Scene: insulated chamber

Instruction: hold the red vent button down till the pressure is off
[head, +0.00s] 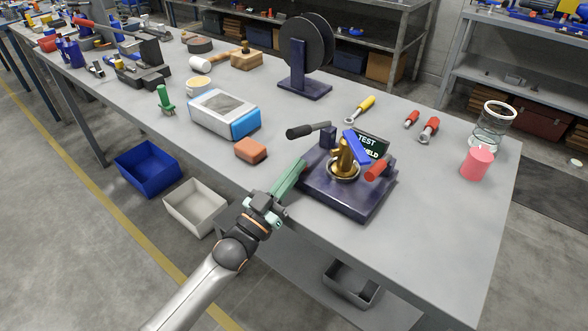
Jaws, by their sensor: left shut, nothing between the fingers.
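A dark purple test rig (350,203) stands on the grey bench near its front edge. A brass fitting (344,156) stands upright in a ring at its middle, with a blue lever (356,147) on top. A red cylinder (378,169), which I take for the vent button, sticks out at the rig's right side. A dark sign (371,146) behind reads "TEST" and, partly covered, what looks like "HELD". My left gripper (300,166), with green fingers, is shut and empty at the rig's left edge, apart from the red cylinder. My right gripper is not in view.
A black-gripped lever (307,130) points left from the rig. A brown-red block (251,150) and a blue-white case (225,114) lie left of it. A pink cup (477,163) and a glass jar (491,125) stand right. The bench's front right corner is clear.

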